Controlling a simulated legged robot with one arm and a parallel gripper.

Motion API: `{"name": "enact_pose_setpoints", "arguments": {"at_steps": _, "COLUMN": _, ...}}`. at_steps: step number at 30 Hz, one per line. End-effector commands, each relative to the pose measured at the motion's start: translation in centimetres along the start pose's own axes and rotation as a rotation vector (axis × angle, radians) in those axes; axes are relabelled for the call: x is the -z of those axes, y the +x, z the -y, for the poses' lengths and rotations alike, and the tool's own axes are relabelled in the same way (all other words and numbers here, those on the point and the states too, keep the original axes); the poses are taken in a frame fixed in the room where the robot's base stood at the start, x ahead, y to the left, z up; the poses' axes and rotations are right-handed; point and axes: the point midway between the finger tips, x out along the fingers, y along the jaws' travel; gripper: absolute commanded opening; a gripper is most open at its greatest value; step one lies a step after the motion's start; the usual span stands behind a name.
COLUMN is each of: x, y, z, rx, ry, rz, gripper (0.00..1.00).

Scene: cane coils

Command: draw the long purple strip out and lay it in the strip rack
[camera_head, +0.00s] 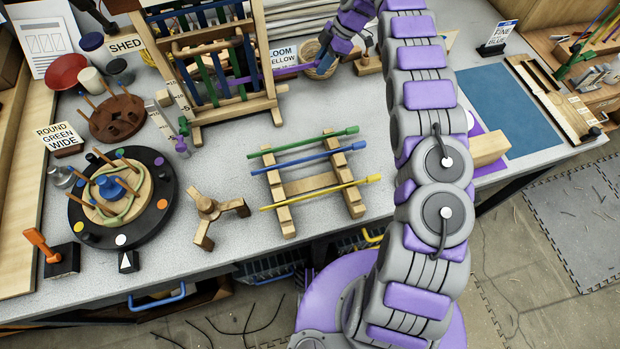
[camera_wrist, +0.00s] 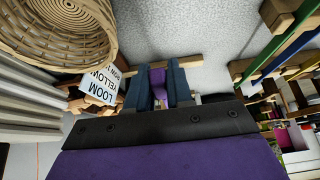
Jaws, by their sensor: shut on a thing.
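The long purple strip (camera_head: 272,74) runs sideways from the upright wooden loom frame (camera_head: 226,115) to my gripper (camera_head: 318,67). Its left part crosses the loom's upright green and blue strips; how far it is woven between them I cannot tell. My gripper is shut on its right end; in the wrist view the purple strip (camera_wrist: 159,88) shows between the two dark blue fingers of the gripper (camera_wrist: 162,80). The low wooden strip rack (camera_head: 310,184) stands nearer on the table, with green, blue and yellow strips lying across its two notched rails.
A woven basket (camera_wrist: 62,28) and the loom sign (camera_wrist: 94,85) are close to my gripper. A wooden tripod piece (camera_head: 208,212) and a round black turntable (camera_head: 118,238) are left of the rack. Grey table is bare between loom and rack.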

Motion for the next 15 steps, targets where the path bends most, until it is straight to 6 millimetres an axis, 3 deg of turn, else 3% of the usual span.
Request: {"name": "enact_pose_setpoints", "arguments": {"at_steps": 15, "x": -1.4, "y": -0.8, "z": -0.1, "rx": -0.004, "ry": -0.001, "rz": 0.001, "gripper": 0.00}}
